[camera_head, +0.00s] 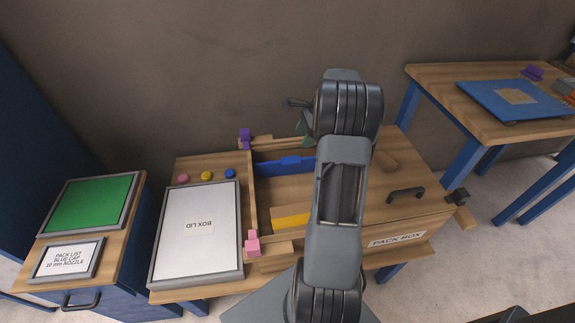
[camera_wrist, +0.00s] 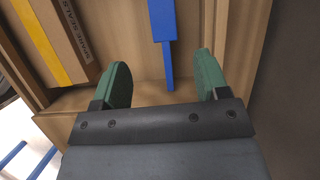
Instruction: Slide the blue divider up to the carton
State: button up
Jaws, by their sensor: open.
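The blue divider (camera_head: 280,167) stands along the far side inside the open wooden pack box. In the wrist view the divider (camera_wrist: 163,25) runs down the picture, and its narrow lower end lies between my two green fingers. The carton (camera_head: 291,220), brown with a yellow stripe, sits at the near side of the box, partly hidden by my arm. It also shows at the upper left of the wrist view (camera_wrist: 75,35), with bare wood floor between it and the divider. My gripper (camera_wrist: 162,68) is open, and I see no finger touching the divider.
The pack box's wooden wall (camera_wrist: 245,60) is close on the right of my gripper. A blue tray (camera_head: 515,97) is on another table.

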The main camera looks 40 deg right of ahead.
aim_at(294, 159)
jog(key=shift+m, duration=0.3)
jog(key=b+x, duration=0.1)
jog(key=x, duration=0.3)
jog(key=b+x, duration=0.1)
jog(key=x, duration=0.3)
jog(key=d+b+x, duration=0.1)
jog(key=x, duration=0.3)
jog(key=shift+f, duration=0.35)
jog(key=shift+x, duration=0.85)
